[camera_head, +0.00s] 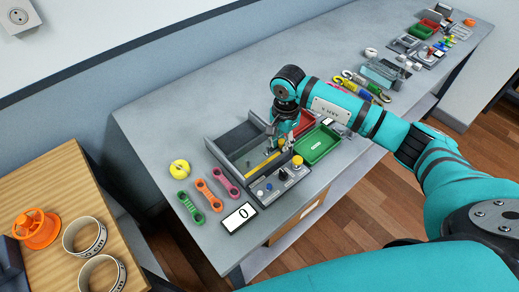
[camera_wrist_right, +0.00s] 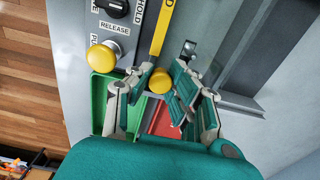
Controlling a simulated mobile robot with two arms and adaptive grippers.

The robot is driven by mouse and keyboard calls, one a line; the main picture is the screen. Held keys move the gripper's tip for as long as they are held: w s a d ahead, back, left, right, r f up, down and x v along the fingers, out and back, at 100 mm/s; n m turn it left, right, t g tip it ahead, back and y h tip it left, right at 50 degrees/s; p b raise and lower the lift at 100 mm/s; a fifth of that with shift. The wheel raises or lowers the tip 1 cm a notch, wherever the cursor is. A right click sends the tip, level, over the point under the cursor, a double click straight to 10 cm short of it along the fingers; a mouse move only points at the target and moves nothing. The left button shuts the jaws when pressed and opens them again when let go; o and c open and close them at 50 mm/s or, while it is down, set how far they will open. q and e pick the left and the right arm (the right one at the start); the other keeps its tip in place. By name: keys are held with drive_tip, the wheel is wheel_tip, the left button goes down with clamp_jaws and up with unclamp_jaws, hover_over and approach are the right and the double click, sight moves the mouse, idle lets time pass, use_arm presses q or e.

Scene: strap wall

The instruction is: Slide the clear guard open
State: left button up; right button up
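The grey strap station (camera_head: 222,158) stands on the bench in the head view, with a yellow bar (camera_head: 263,163) and a knob panel. My right gripper (camera_head: 284,141) is low over its right side. In the wrist view my right gripper (camera_wrist_right: 161,76) has its fingertips on either side of a small round yellow knob (camera_wrist_right: 160,80). The fingers look close to the knob, but I cannot tell whether they press on it. I cannot make out the clear guard for certain; the gripper hides part of the station. My left gripper is not in view.
A green tray (camera_head: 318,144) and a red tray (camera_head: 303,122) lie beside the station. A second yellow knob (camera_wrist_right: 103,56) and a black dial (camera_wrist_right: 114,8) are near the fingers.

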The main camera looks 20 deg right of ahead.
drive_tip(key=shift+s+f, duration=0.1)
drive_tip(key=shift+f, duration=0.05)
drive_tip(key=shift+w+a+f+b, duration=0.1)
drive_tip(key=shift+w+b, duration=0.2)
drive_tip(key=shift+b, duration=0.1)
drive_tip(key=shift+w+a+b, duration=0.5)
drive_tip(key=shift+w+b, duration=0.7)
drive_tip(key=shift+w, duration=0.2)
drive_tip(key=shift+w+a+b, duration=0.5)
drive_tip(key=shift+w+b, duration=0.7)
drive_tip(key=shift+w, duration=0.25)
drive_tip(key=shift+w+a+b, duration=0.5)
drive_tip(key=shift+w+b, duration=0.7)
drive_tip(key=shift+w, duration=0.2)
drive_tip(key=o, duration=0.6)
drive_tip(key=shift+w, duration=0.15)
drive_tip(key=shift+r, duration=0.2)
